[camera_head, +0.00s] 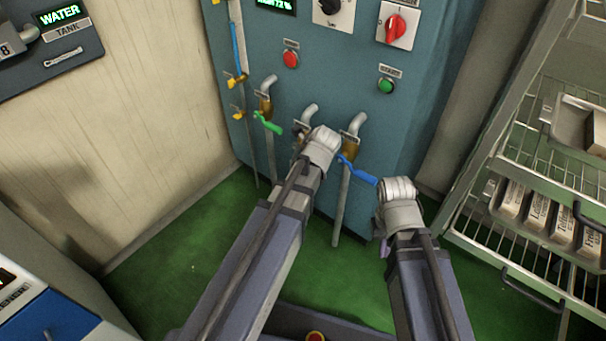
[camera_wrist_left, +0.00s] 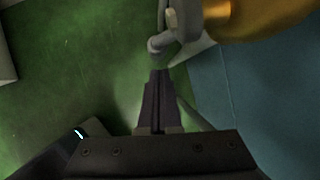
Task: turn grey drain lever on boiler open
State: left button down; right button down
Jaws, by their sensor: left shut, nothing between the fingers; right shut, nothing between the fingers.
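In the left wrist view, my left gripper (camera_wrist_left: 159,85) is shut and empty. Its fingertips are just below the rounded end of the grey drain lever (camera_wrist_left: 162,42), close to it; I cannot tell if they touch. The lever joins a brass valve body (camera_wrist_left: 250,15). In the head view, my left wrist covers the lever and most of the middle valve, on the front of the blue-green boiler (camera_head: 340,75). My right gripper (camera_head: 398,192) is right of the blue lever, in front of the boiler's lower right; its fingers are mostly hidden.
A green lever (camera_head: 267,123) is on the valve to the left, and a blue lever (camera_head: 358,172) on the valve to the right, between my arms. A wire rack (camera_head: 520,220) with boxes stands at right. Green floor (camera_head: 180,275) is clear at lower left.

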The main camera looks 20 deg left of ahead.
dwell(0.6)
pick_arm(q)
jog(key=p+v, duration=0.7)
jog(key=shift+d+r, duration=0.15)
jog(key=shift+r, duration=0.2)
jog(key=shift+s, duration=0.1)
jog(key=s+d+r+n+g+h+p, duration=0.1)
jog(key=s+d+n+g+h+p, duration=0.2)
jog(key=s+d+n, duration=1.35)
jog(key=w+a+r+n+p, duration=0.1)
jog(key=a+r+n+p, duration=0.1)
jog(key=r+p, duration=1.7)
jog(key=w+a+r+n+p, duration=0.1)
jog(key=a+r+p, duration=0.1)
jog(key=r+p, duration=1.7)
jog(key=shift+n, duration=0.35)
